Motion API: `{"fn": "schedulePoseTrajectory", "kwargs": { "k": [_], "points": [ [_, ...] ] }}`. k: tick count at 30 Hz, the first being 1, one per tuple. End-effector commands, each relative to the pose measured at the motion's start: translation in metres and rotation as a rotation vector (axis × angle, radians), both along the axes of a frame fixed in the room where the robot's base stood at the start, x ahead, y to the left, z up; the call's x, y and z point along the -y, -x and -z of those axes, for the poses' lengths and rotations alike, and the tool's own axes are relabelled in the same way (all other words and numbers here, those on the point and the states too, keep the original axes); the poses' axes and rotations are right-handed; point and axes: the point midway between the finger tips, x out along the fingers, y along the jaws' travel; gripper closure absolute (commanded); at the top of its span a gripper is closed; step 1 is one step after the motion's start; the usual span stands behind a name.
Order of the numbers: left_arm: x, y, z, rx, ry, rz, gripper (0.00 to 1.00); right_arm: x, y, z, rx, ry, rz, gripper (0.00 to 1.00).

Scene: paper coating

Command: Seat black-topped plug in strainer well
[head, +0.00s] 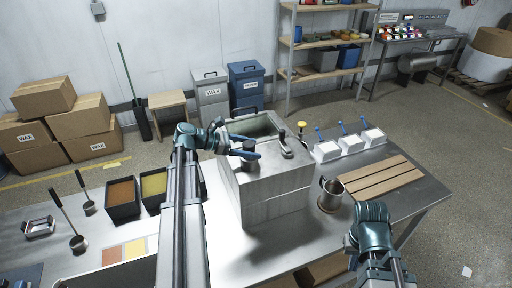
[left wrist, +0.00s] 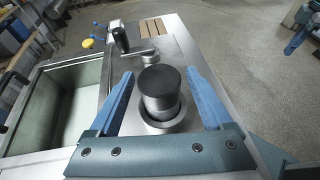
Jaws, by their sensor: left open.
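The black-topped plug (left wrist: 160,88) stands upright between the fingers of my left gripper (left wrist: 161,74). Its grey body goes down inside the round rim of the strainer well (left wrist: 136,124), set in the top of the steel tank (head: 270,195). How deep it sits is not clear. In the head view the plug's dark top (head: 249,146) shows beside my left gripper (head: 236,140). My left gripper is open, one blue finger on each side of the plug, with gaps visible. My right arm is at lower right in the head view; a blue finger of my right gripper (left wrist: 297,40) shows in the left wrist view.
The tank's open basin (left wrist: 70,115) lies left of the well. A lever handle (head: 286,146) stands on the tank top. A metal jug (head: 330,195), white trays (head: 350,143) and wooden slats (head: 373,180) are to the right. Dark bins (head: 122,198) stand left.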

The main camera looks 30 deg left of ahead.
Motion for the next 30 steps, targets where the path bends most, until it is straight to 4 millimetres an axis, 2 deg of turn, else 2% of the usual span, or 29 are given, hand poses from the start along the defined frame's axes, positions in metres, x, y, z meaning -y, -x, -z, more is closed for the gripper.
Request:
{"fn": "schedulePoseTrajectory", "kwargs": {
  "k": [1, 6, 13, 19, 30],
  "points": [
    [-0.010, 0.007, -0.009, 0.000, 0.000, -0.004, 0.17, 0.000, 0.000, -0.009, 0.000, 0.000, 0.001, 1.00],
    [-0.035, 0.029, -0.023, 0.000, 0.000, -0.004, 0.17, 0.000, 0.000, -0.023, 0.000, -0.001, 0.004, 1.00],
    [-0.060, 0.050, -0.035, 0.000, 0.000, -0.002, 0.17, 0.000, 0.000, -0.035, 0.000, -0.002, 0.007, 1.00],
    [-0.068, 0.058, -0.038, 0.000, 0.000, -0.001, 0.17, 0.000, 0.000, -0.038, 0.000, -0.002, 0.007, 1.00],
    [-0.069, 0.059, -0.038, 0.001, -0.001, 0.000, 0.17, 0.000, 0.000, -0.038, 0.000, -0.002, 0.007, 1.00]
  ]
}}
